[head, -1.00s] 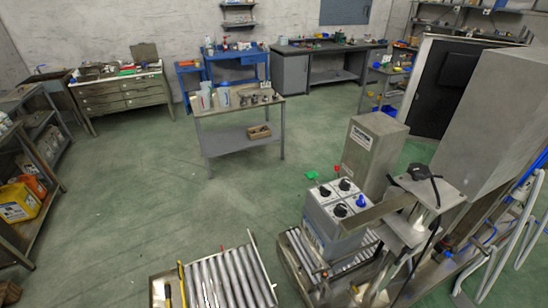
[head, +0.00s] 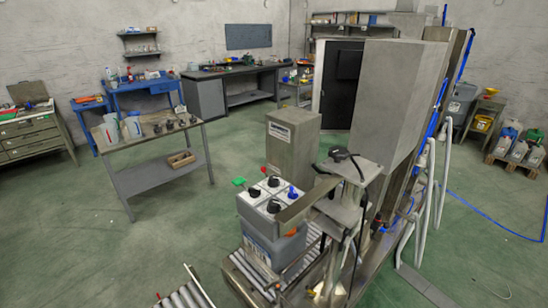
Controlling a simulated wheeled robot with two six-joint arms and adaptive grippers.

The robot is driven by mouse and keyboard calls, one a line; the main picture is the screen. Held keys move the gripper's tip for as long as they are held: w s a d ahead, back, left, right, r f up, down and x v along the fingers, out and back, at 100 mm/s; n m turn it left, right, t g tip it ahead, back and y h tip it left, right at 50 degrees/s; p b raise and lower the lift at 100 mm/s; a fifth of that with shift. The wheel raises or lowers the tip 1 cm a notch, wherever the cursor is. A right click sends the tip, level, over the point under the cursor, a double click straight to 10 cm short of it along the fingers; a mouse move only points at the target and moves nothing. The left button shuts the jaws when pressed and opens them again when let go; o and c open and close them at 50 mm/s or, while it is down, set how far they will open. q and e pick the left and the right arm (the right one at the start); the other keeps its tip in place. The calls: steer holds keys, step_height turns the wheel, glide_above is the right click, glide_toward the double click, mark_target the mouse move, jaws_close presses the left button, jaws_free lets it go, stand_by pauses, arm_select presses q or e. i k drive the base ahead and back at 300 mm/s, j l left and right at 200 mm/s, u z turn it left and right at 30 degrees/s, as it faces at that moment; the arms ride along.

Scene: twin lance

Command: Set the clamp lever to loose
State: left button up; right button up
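I cannot tell for sure which part is the clamp lever. A grey metal machine stands at right centre in the head view. A black handle-like part (head: 340,154) sits on top of its metal post. A flat metal bar (head: 306,202) reaches from the post across the side of a grey container block (head: 273,222). The block has several black caps and one blue cap (head: 292,192) on top and stands on a roller conveyor (head: 249,276). A small green paddle (head: 239,182) shows behind the block. Neither of my grippers is in view.
A tall metal box (head: 293,140) stands behind the block. A grey work table (head: 155,142) with white jugs stands at left centre. White bent rails (head: 431,200) stand at the machine's right. Open green floor lies at the left and far right.

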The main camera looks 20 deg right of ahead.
mark_target(343, 242)
steer(key=z, duration=1.25)
